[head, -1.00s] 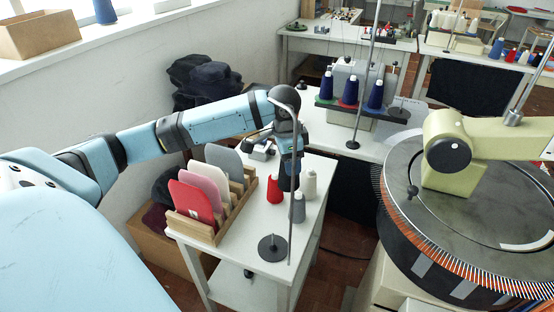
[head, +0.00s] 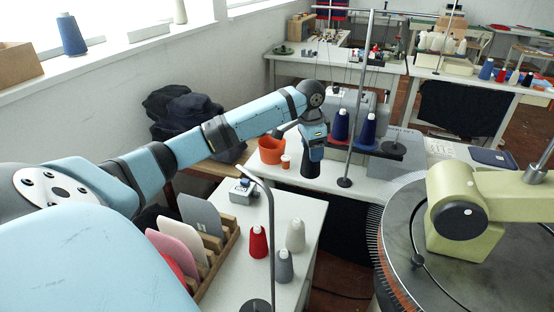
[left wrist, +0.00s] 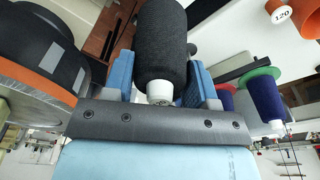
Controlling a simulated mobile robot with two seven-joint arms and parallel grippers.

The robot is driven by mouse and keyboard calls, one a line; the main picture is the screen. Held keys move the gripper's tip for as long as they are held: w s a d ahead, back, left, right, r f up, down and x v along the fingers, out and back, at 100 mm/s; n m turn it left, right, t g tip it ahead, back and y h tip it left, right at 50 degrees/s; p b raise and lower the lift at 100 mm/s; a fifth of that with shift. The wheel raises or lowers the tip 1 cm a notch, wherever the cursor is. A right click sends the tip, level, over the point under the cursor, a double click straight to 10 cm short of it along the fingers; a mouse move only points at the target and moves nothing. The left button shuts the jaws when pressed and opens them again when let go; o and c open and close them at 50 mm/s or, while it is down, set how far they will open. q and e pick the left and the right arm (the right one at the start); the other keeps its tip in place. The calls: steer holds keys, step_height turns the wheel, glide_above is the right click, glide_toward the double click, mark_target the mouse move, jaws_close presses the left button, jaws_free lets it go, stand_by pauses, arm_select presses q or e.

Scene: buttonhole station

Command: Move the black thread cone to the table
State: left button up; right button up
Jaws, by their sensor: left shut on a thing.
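The black thread cone (head: 310,170) is between the fingers of my left gripper (head: 312,158), which is shut on it. In the left wrist view the dark cone (left wrist: 161,40) sits between the two blue fingers, its white tip toward the palm. My right gripper is not in view.
Red (head: 258,242) and blue (head: 340,124) cones stand nearby. The nearer side table (head: 235,262) holds coloured plates in a rack.

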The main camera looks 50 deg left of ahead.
mark_target(306, 167)
arm_select(q)
step_height(306, 167, down, 18)
steer(key=shift+f+b, duration=0.15)
steer(key=shift+b, duration=0.5)
steer(key=o, duration=1)
steer(key=shift+f, duration=0.1)
steer(key=r, duration=0.4)
steer(key=s+r, duration=0.1)
steer(key=r, duration=0.3)
steer(key=r+p, duration=0.1)
steer(key=r, duration=0.3)
steer(key=shift+s+a+r, duration=0.15)
steer(key=shift+s+a, duration=0.05)
steer(key=shift+a, duration=0.1)
